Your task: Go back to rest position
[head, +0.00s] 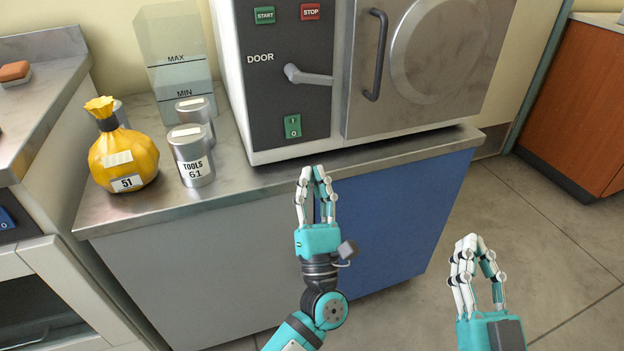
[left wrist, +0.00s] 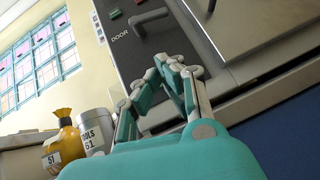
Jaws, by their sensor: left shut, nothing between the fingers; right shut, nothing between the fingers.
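My left gripper (head: 314,172) is shut and empty. It points up in front of the counter edge, below the incubator (head: 290,80), and does not touch it in the head view. In the left wrist view the left gripper (left wrist: 168,66) shows with its fingertips close together, the incubator front behind it. My right gripper (head: 470,240) is shut and empty at the lower right, over the floor. The incubator door (head: 363,100) looks closed.
The counter (head: 135,200) holds a yellow bag (head: 135,165) labelled 51, a tools canister (head: 192,160) labelled 61, a second canister (head: 198,109) and a clear tank (head: 172,50). Open floor (head: 520,230) lies at the right, before a brown cabinet (head: 578,110).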

